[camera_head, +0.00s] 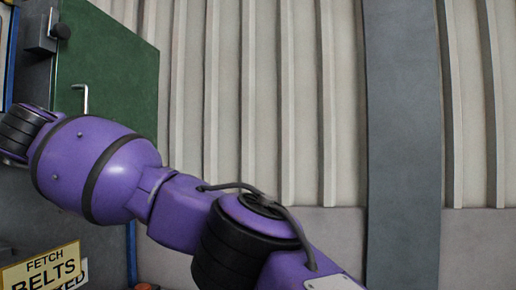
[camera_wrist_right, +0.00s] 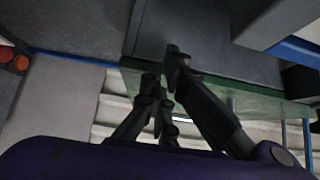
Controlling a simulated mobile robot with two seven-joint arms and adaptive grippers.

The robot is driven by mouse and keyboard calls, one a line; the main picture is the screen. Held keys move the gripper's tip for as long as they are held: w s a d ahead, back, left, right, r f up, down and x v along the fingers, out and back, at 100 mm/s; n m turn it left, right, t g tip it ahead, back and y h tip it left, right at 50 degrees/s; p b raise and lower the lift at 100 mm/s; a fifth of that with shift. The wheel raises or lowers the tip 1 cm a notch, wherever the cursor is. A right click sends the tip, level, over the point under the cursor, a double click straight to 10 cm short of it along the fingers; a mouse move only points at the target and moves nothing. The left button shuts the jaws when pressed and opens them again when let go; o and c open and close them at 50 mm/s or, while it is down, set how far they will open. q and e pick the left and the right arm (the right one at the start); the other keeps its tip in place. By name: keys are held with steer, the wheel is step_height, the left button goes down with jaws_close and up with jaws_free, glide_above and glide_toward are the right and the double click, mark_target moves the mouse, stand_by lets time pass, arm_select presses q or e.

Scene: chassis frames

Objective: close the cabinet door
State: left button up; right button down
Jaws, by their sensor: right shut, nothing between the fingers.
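The green cabinet door (camera_head: 115,55) stands at the upper left of the head view, swung out from the dark grey cabinet (camera_head: 35,80). A silver handle (camera_head: 82,98) is on its face. My purple right arm crosses in front of the door's lower part, and its gripper is outside the head view. In the right wrist view, my right gripper (camera_wrist_right: 168,72) is shut and empty. Its dark fingers overlap the green door's edge (camera_wrist_right: 230,98); I cannot tell whether they touch it. My left gripper is not in view.
A yellow sign (camera_head: 42,270) reading "FETCH BELTS" is at the lower left. A ribbed pale wall (camera_head: 300,100) with a grey pillar (camera_head: 402,140) fills the back. Red-orange round parts (camera_wrist_right: 14,58) show at the wrist view's left edge.

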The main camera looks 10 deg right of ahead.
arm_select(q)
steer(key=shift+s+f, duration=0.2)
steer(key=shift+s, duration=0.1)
arm_select(e)
steer(key=shift+w+a, duration=0.1)
stand_by(0.4)
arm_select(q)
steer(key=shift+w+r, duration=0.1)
arm_select(e)
steer(key=v, duration=1.2)
